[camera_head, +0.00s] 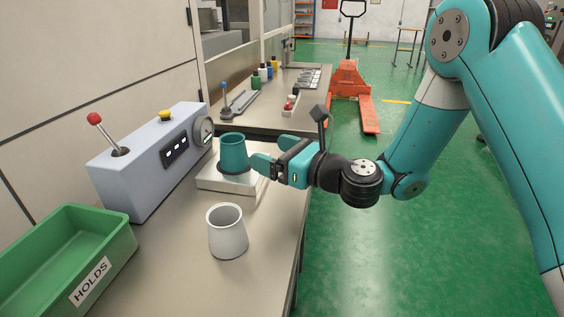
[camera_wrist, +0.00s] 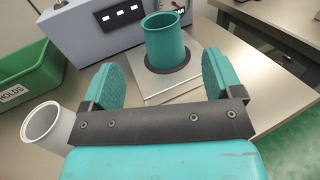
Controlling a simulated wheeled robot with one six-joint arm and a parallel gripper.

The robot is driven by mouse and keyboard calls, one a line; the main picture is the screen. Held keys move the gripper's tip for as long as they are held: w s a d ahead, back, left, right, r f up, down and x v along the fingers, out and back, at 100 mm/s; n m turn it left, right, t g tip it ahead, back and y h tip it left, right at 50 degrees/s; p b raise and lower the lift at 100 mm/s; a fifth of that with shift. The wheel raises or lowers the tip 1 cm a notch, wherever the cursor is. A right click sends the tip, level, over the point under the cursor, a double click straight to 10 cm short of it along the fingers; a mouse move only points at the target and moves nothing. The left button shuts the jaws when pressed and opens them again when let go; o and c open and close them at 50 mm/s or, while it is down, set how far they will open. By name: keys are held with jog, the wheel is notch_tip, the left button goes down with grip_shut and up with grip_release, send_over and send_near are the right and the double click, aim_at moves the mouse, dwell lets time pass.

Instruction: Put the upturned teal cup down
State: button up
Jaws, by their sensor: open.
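The teal cup (camera_head: 233,153) stands on a dark round disc on a pale square plate (camera_head: 211,183), on the bench beside the grey control box. An open end faces up, and its inside shows in the wrist view (camera_wrist: 165,45). My gripper (camera_head: 262,163) is just right of the cup in the head view, with its fingers pointing at it. In the wrist view the two teal fingers (camera_wrist: 164,64) are spread wide and empty. The cup is beyond their tips, roughly centred between them, and appears clear of both.
A white cup (camera_head: 228,233) stands on the bench in front of the plate. A green bin labelled HOLDS (camera_head: 112,244) is at left. The grey control box (camera_head: 155,160) with a red-knobbed lever stands behind. A second bench (camera_head: 262,119) holds bottles.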

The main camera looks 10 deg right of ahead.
jog(key=shift+s+d, duration=0.15)
jog(key=s+a+r+n+g, duration=0.2)
jog(key=s+n+g, duration=0.3)
jog(key=n, duration=0.4)
jog(key=s+a+r+n+g, duration=0.2)
jog(key=s+n+g, duration=0.1)
jog(key=s+n, duration=0.45)
jog(key=s+d+n+g+h, duration=0.4)
jog(key=s+d+n+h, duration=0.5)
jog(key=s+d+n, duration=0.3)
jog(key=s+n, duration=0.3)
jog(key=n, duration=0.2)
jog(key=shift+s+d+f, duration=0.25)
jog(key=shift+f, duration=0.05)
